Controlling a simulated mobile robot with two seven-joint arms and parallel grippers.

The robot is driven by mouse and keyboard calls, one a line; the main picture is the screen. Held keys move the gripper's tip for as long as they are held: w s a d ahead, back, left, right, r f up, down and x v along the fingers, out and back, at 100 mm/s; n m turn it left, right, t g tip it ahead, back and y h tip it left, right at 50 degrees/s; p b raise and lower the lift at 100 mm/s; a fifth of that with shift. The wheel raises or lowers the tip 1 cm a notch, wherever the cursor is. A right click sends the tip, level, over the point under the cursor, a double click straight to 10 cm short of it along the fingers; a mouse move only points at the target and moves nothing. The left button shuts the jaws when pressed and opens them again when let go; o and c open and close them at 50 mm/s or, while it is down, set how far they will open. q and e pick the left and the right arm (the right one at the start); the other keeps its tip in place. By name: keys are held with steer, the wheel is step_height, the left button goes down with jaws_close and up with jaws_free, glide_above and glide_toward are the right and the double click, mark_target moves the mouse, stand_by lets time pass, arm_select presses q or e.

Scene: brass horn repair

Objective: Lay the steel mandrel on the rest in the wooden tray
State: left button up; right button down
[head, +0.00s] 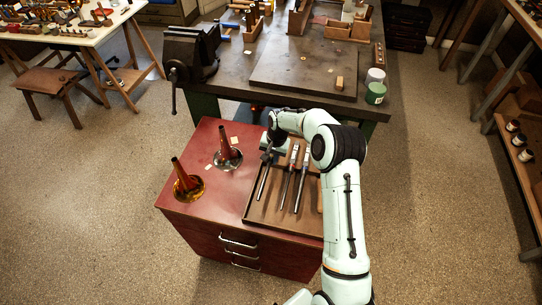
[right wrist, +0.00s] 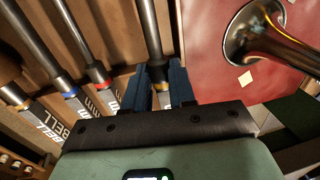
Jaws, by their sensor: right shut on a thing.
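The wooden tray (head: 249,217) sits on the right part of the red cabinet top. My right gripper (head: 268,154) is over the tray's far left corner, shut on a steel mandrel (head: 262,184). My left gripper is out of view.
Two horn bells stand on the red cabinet top (head: 205,213) left of the tray: a silvery one (head: 228,160) and a brass one (head: 188,187). Behind is a dark workbench (head: 260,85) with a vise (head: 190,55) and green tin (head: 375,93). The cabinet's front left is clear.

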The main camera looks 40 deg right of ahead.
steer(key=shift+f+b, duration=0.45)
steer(key=shift+f, duration=1.1)
steer(key=shift+w, duration=0.1)
stand_by(0.4)
steer(key=c, duration=0.8)
jaws_free()
steer(key=shift+c, duration=0.2)
step_height(320, 180, up, 13)
steer(key=s+d, duration=0.1)
steer(key=s, duration=0.1)
steer(key=shift+r, duration=0.15)
